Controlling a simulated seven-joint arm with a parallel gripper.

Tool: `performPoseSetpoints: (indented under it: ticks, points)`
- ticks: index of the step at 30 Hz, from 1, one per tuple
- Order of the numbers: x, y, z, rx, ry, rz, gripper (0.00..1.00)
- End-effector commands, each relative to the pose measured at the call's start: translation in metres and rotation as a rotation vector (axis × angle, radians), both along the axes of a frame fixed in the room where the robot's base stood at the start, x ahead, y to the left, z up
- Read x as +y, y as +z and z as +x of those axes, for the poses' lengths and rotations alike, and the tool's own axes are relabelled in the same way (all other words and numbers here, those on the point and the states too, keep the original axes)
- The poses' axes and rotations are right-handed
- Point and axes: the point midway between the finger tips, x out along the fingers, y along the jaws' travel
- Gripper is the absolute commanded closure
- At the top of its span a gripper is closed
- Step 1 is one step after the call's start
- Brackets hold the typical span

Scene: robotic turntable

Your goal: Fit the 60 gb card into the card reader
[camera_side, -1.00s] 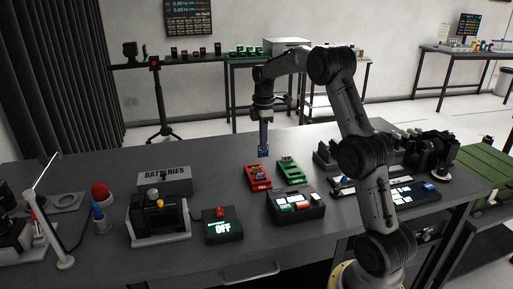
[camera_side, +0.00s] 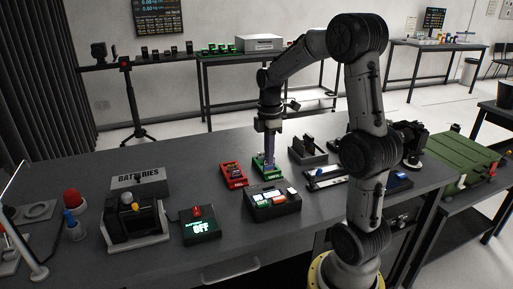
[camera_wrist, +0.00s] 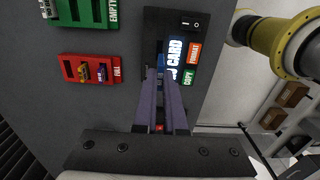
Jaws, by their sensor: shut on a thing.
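The card reader (camera_side: 272,203) is a dark box with lit white, green and red buttons on the table. My gripper (camera_side: 269,168) points down just behind the reader, in front of the green tray in the picture. I cannot tell whether the card touches the reader.
A red tray (camera_wrist: 66,69) with an orange and a purple card lies left of the reader. A green tray (camera_wrist: 70,13), marked EMPTY, is beside it. A battery station (camera_side: 153,222) and a small display box (camera_side: 200,232) stand left. Dark racks (camera_side: 306,156) stand right.

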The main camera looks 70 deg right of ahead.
Motion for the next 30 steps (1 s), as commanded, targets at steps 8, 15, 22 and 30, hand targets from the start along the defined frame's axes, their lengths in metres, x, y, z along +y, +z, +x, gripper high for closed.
performPoseSetpoints:
  ticks: [8,15,22,30]
  points:
    - [-0.002,0.004,-0.002,-0.008,-0.009,-0.006,1.0]
    - [-0.002,0.001,-0.002,-0.006,-0.009,-0.005,1.0]
    - [-0.002,-0.017,-0.002,-0.006,-0.008,-0.004,1.0]
    - [-0.002,-0.04,-0.002,-0.006,-0.008,-0.005,1.0]
